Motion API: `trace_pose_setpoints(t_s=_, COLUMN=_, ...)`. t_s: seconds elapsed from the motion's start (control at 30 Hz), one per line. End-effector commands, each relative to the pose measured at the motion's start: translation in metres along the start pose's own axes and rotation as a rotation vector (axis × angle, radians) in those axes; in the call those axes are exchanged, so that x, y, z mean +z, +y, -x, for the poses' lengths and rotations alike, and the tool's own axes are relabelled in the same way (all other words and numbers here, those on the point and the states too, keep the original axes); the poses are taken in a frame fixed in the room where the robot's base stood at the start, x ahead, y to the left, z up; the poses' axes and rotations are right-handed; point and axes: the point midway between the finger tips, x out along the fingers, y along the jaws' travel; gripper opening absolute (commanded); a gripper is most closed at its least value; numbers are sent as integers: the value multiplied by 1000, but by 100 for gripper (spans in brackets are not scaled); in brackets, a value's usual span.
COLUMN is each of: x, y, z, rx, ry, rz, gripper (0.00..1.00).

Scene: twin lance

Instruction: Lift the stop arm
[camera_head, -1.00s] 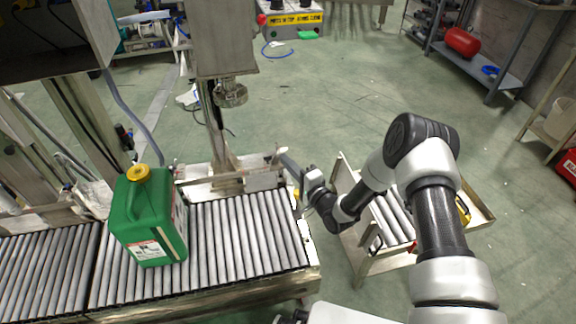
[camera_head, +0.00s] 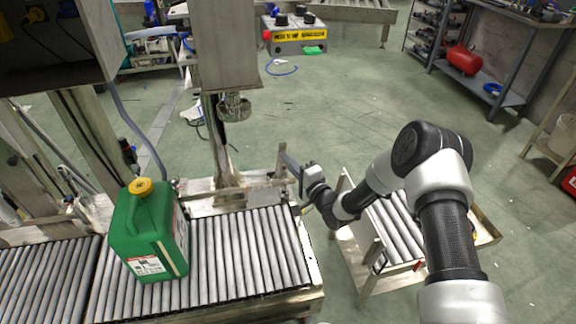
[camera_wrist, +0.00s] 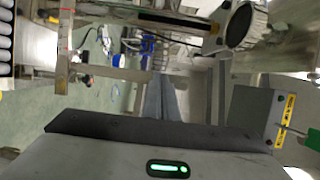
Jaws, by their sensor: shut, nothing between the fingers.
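The stop arm appears to be the thin metal bar (camera_head: 225,190) that runs level across the roller conveyor behind the green canister (camera_head: 148,232). Its right end is near a short upright metal piece (camera_head: 281,165). My gripper (camera_head: 290,163) is beside this upright piece, at the conveyor's far right corner. Its closed fingers (camera_wrist: 165,100) show in the wrist view with nothing between them. I cannot tell whether they touch the bar or the upright. The canister stands upright on the rollers, with a yellow cap, left of the gripper.
A filling head (camera_head: 233,107) hangs on a column above the bar. A roller cart (camera_head: 398,228) stands right of the conveyor, under my arm. A control box (camera_head: 297,38) is at the back. Open green floor lies behind and right.

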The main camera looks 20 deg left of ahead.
Motion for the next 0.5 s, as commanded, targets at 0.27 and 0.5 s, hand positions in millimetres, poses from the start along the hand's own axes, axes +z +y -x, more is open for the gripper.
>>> trace_pose_setpoints(t_s=0.27, x=-2, y=-1, z=-4, rx=-2, ry=0, rz=1, gripper=0)
trace_pose_setpoints(t_s=0.5, x=-8, y=-9, z=-22, rx=-3, ry=0, rz=1, gripper=0)
